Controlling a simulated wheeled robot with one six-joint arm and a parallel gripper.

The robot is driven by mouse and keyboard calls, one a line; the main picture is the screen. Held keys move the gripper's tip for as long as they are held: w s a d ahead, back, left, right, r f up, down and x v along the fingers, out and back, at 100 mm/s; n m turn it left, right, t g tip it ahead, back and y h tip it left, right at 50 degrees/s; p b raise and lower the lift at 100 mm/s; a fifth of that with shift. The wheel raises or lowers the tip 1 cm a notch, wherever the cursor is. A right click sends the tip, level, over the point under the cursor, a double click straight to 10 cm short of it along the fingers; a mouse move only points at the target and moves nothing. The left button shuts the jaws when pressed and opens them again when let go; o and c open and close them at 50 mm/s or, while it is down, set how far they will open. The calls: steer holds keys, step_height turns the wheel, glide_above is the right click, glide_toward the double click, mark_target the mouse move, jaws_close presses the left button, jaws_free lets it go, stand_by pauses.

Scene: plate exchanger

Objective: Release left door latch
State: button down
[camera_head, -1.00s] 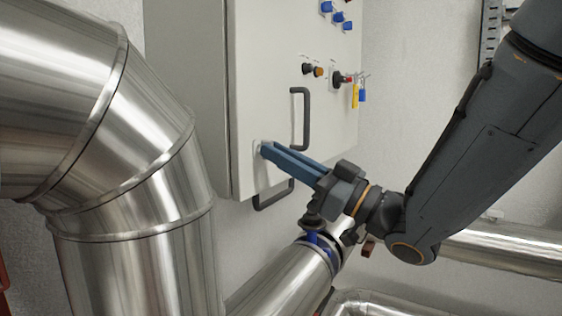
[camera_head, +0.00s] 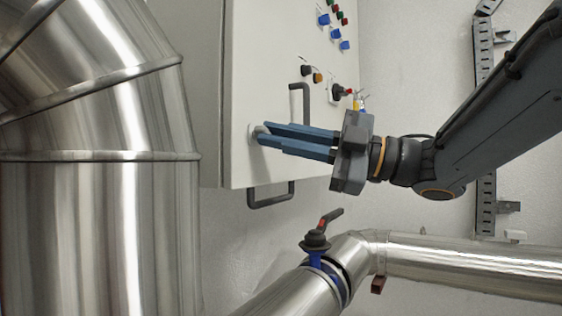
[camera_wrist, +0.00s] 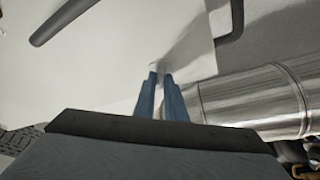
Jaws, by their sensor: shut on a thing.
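The left door latch (camera_head: 254,129) is a small light-grey piece near the lower left edge of the pale cabinet door (camera_head: 265,60). My gripper (camera_head: 262,135) has its two blue fingers reaching left from the wrist, with their tips at the latch and shut on it. The fingers hide part of the latch. In the wrist view, the latch (camera_wrist: 157,66) shows as a small pale piece between and just beyond the fingertips (camera_wrist: 160,77). I cannot tell how far the latch is turned. The door lies flush with the cabinet.
A dark door handle (camera_head: 307,105) stands just above and behind the fingers. Another dark handle (camera_head: 270,200) sits below the cabinet. A large metal duct (camera_head: 95,220) fills the left. A valve with a red-marked lever (camera_head: 322,232) and pipes lie below my gripper.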

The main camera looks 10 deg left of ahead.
steer(key=shift+r+n+g+h+b, duration=0.1)
steer(key=shift+n+g+h+b, duration=0.35)
steer(key=shift+n+b, duration=1.25)
steer(key=shift+n+g+h+b, duration=0.1)
steer(key=shift+n+h+b, duration=0.65)
steer(key=shift+n+b, duration=0.9)
steer(key=shift+n, duration=0.25)
steer(key=c, duration=1.8)
jaws_free()
steer(key=shift+r, duration=0.1)
steer(key=shift+d+b, duration=0.4)
steer(key=shift+d, duration=3.5)
